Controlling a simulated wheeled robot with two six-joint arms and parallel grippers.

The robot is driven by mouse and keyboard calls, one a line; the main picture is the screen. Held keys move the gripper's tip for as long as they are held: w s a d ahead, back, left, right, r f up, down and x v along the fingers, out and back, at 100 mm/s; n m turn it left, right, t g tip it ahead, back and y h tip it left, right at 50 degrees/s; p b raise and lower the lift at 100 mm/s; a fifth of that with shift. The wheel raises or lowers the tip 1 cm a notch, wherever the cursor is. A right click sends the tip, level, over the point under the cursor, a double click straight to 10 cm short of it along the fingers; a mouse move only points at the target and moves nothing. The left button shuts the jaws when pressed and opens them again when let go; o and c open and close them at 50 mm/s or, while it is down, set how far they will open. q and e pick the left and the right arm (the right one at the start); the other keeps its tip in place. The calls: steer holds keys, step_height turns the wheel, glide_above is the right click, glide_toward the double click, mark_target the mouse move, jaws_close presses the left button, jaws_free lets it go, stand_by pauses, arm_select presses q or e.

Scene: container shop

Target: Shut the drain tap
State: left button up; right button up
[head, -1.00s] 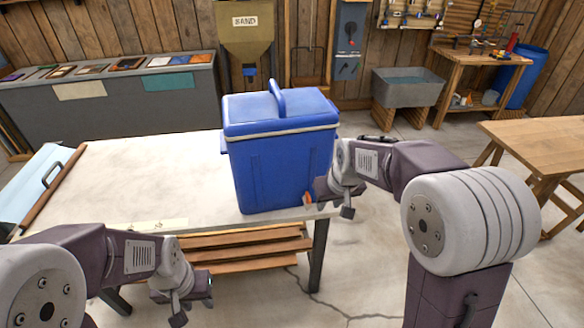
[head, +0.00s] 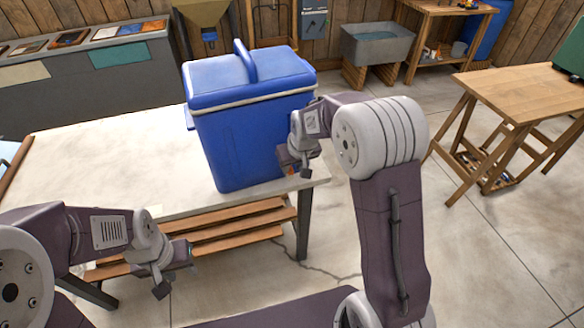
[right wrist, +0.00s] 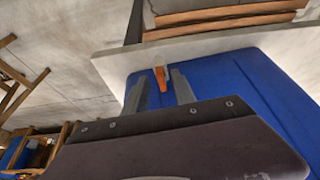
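A blue cooler box (head: 255,145) with a lid and raised handle stands at the right end of the pale worktop. Its small orange drain tap (head: 291,170) is low on its right side, mostly hidden by my right gripper (head: 290,160) in the head view. In the right wrist view the tap (right wrist: 161,78) shows between and a little beyond the two grey fingers of my right gripper (right wrist: 160,88). These fingers are apart, and I cannot tell whether either touches the tap. My left gripper (head: 178,265) hangs in front of the table, away from the cooler; its fingers are unclear.
The pale worktop (head: 100,165) is mostly clear left of the cooler. Wooden slats (head: 235,230) form a shelf below it. A wooden table (head: 530,90) stands to the right, with open floor between. A grey sink (head: 382,45) is at the back.

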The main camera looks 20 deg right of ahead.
steer(key=shift+w+f, duration=0.1)
steer(key=shift+f, duration=0.35)
steer(key=shift+w, duration=0.1)
jaws_close()
